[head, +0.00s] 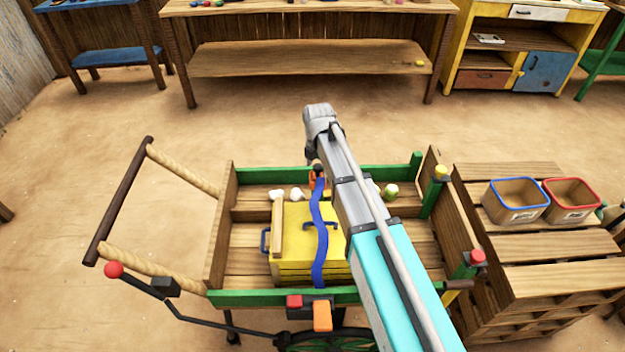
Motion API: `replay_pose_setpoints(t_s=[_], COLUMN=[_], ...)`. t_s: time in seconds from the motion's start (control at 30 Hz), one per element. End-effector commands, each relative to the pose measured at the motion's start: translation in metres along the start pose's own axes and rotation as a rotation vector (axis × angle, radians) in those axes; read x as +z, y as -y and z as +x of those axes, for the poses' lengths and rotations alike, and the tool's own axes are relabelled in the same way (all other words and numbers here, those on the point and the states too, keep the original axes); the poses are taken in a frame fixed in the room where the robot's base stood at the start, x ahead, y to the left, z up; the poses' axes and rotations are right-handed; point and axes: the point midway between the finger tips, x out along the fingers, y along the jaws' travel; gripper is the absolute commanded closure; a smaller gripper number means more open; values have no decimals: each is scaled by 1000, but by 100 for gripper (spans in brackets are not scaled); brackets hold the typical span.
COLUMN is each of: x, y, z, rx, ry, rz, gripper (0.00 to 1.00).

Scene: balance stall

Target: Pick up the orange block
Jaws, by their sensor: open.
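Two small orange pieces show in the head view. One orange piece (322,316) is at the outside of the cart's front rail, beside a red piece (294,301). Another orange piece (313,183) is at the cart's back rail, partly hidden by a dark part and the end of the blue strap. I cannot tell whether either is a loose block or a fitting of the cart or strap. My arm reaches over the cart from the lower right. Its grey forward end is above the back rail. My gripper's fingers cannot be made out.
The cart (232,298) holds a yellow box (292,250) with a blue strap (318,235) across it. A wooden pallet (560,278) with a blue-rimmed bin (516,201) and a red-rimmed bin (571,201) stands right. The sandy floor behind the cart is clear.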

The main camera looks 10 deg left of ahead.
Motion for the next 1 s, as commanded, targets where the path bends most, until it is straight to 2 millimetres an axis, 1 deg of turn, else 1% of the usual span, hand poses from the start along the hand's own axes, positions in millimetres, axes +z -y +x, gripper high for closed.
replay_pose_setpoints(t_s=[0.57,0.6,0.87,0.9,0.97,1.0], x=[0,0,0,0,0,0], y=[0,0,0,0,0,0], z=[0,0,0,0,0,0], rx=[0,0,0,0,0,0], ry=[0,0,0,0,0,0], rz=[0,0,-1,-1,-1,-1], gripper=[16,18,66,74,85,92])
